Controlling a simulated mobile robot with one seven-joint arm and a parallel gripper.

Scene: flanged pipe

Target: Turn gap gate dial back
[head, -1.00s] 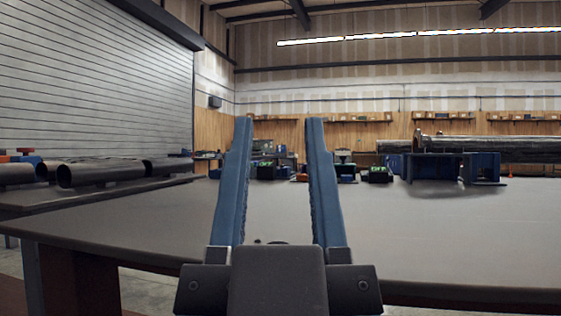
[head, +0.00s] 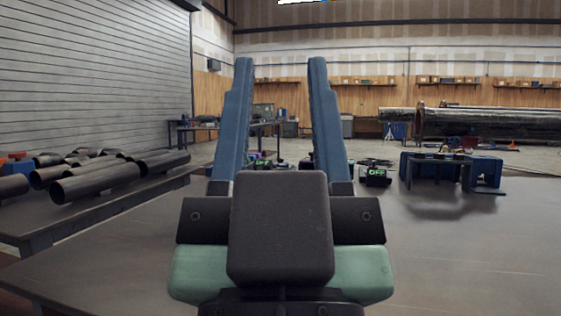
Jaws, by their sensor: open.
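My gripper (head: 281,62) is open, with its two blue fingers upright and apart and nothing between them. It is in the middle of the head view, in front of the grey table (head: 440,260). A small dark box with a lit green "OFF" sign (head: 376,172) stands on the table, right of the fingers. Other small dark items with green marks show low between and beside the fingers, partly hidden. I cannot make out which of them, if any, is the gap gate dial.
Blue stands (head: 452,169) are at the right on the table. A long flanged pipe (head: 475,121) lies behind them. Several dark pipes (head: 95,180) lie on a side table at left. The right front of the table is clear.

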